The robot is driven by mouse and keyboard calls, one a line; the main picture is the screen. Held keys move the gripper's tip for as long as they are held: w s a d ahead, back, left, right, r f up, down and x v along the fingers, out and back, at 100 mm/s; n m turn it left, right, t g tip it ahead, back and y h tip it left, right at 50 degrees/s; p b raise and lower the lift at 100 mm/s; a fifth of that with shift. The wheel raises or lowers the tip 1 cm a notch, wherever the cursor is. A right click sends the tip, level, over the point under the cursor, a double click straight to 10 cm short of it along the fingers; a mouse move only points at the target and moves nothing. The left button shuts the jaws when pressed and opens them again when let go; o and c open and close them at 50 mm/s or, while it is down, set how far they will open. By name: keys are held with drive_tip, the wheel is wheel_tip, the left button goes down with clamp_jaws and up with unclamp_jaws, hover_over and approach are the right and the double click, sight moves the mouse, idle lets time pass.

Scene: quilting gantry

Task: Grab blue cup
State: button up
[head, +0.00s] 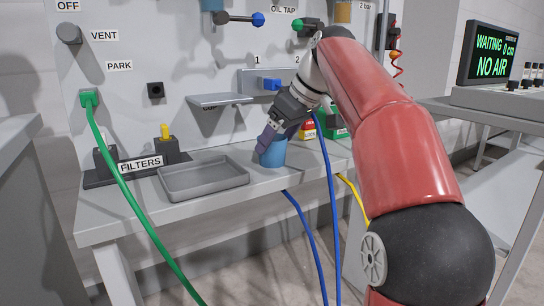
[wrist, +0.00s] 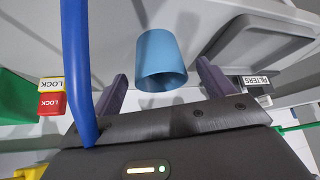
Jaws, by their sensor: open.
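The blue cup (head: 273,152) stands on the grey bench, right of the shallow tray. It also shows in the wrist view (wrist: 161,62), ahead of and between the two fingers. My gripper (head: 267,139) is at the cup in the head view, with a purple finger overlapping its upper part. In the wrist view my gripper (wrist: 160,85) is open, one finger to each side of the cup, with visible gaps. I cannot tell whether the fingertips reach past its rim.
A grey tray (head: 203,180) lies left of the cup. The filters stand (head: 140,168) is further left. A blue hose (wrist: 76,70) crosses close to my gripper. Red and yellow lock blocks (wrist: 51,95) stand nearby. A small shelf (head: 220,100) juts from the panel above.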

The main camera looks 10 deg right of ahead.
drive_tip(key=x, duration=0.3)
drive_tip(key=shift+w+r+b, duration=0.1)
drive_tip(key=shift+b, duration=0.2)
drive_tip(key=shift+c, duration=0.2)
drive_tip(key=c, duration=1)
drive_tip(key=shift+r, duration=0.1)
drive_tip(key=shift+c, duration=0.2)
